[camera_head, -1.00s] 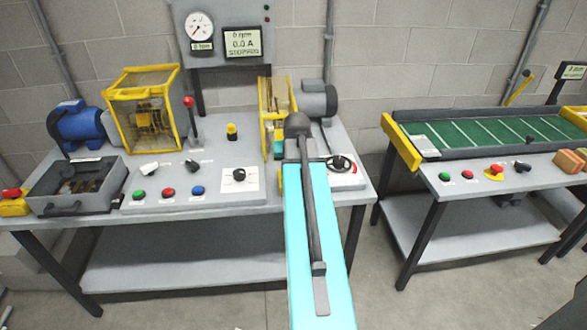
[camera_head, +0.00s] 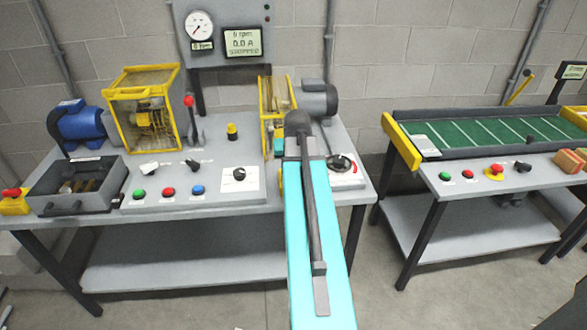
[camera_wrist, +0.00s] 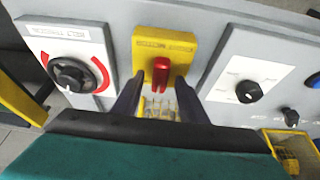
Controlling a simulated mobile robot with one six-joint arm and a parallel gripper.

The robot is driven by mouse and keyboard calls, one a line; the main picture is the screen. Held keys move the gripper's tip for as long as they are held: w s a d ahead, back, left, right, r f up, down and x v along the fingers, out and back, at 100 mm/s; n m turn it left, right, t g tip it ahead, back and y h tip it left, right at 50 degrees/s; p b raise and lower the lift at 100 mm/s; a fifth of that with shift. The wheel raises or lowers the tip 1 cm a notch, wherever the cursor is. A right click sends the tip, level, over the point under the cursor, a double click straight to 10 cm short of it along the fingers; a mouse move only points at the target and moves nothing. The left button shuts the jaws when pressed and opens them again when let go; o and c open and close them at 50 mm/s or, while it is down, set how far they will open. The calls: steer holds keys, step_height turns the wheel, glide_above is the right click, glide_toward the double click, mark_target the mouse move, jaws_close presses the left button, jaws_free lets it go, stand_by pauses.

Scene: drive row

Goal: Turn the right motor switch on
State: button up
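A red switch handle (camera_wrist: 160,72) on a yellow plate (camera_wrist: 147,45) shows in the middle of the wrist view. The handle stands upright in that picture, and the lettering on the plate is too blurred to read. My gripper (camera_wrist: 158,92) is open, with one dark finger on each side of the handle and a visible gap to it. In the head view my arm hides the handle and most of the plate. The display (camera_head: 241,43) above the bench seems to read 0 rpm, 0.0 A and stopped.
A black knob with a red arc (camera_wrist: 72,75) is left of the plate in the wrist view. A panel with a small black knob (camera_wrist: 248,91) is to its right. In the head view a grey motor (camera_head: 318,102) and a yellow guard (camera_head: 277,105) stand behind my arm.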

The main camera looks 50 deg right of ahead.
steer(key=b+v, duration=0.1)
steer(key=v, duration=1.2)
steer(key=shift+a, duration=0.15)
steer(key=shift+s+f, duration=0.1)
steer(key=shift+f, duration=0.05)
stand_by(0.6)
